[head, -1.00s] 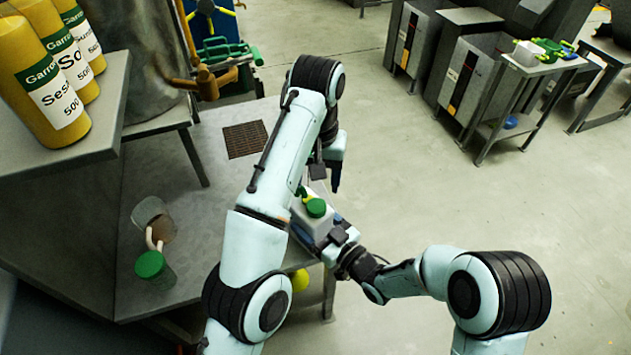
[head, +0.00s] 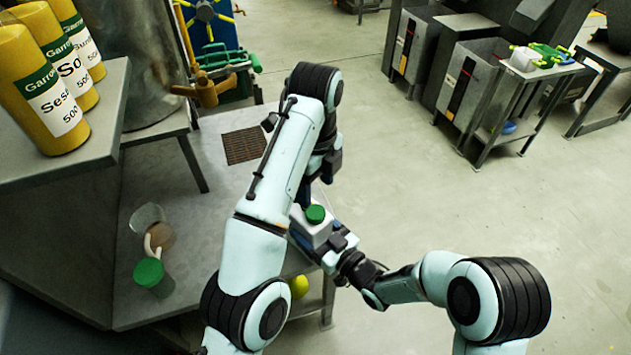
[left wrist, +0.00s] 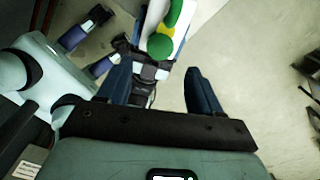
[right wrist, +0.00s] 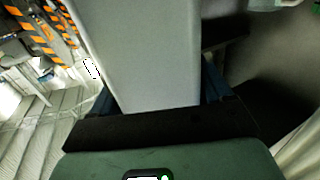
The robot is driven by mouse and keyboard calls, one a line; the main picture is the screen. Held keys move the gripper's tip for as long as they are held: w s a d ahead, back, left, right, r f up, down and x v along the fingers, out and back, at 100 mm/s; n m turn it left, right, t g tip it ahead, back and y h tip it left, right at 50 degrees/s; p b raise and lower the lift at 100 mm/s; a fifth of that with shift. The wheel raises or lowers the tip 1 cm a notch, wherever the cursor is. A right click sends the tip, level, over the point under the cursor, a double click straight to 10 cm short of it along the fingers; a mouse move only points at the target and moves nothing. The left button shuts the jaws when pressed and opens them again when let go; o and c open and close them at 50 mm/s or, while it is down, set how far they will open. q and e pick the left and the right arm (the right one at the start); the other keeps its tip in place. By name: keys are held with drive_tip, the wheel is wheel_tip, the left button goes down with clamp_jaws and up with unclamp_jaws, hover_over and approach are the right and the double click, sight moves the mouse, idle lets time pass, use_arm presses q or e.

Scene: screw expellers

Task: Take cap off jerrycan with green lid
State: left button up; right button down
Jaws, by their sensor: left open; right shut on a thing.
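The jerrycan (head: 309,236) is white with a round green cap (head: 315,214) on top. My right gripper (head: 338,250) is shut on the jerrycan, whose pale wall (right wrist: 150,55) fills the middle of the right wrist view between the fingers. My left gripper (left wrist: 160,72) is open and empty. In the left wrist view the green cap (left wrist: 160,46) lies just beyond the fingertips, apart from them, and my right gripper shows behind it. In the head view my left arm hides most of the left gripper, above the jerrycan.
A grey table (head: 215,225) below carries a jar with a green lid (head: 150,274) and a clear container (head: 147,218). Yellow canisters (head: 40,95) stand on a raised shelf at left. A side table (head: 530,68) with green-lidded things stands far right. Open floor lies right.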

sight(316, 211)
use_arm(q)
drive_tip(key=shift+m, duration=0.8)
drive_tip(key=shift+f, duration=0.1)
drive_tip(key=shift+f, duration=3.9)
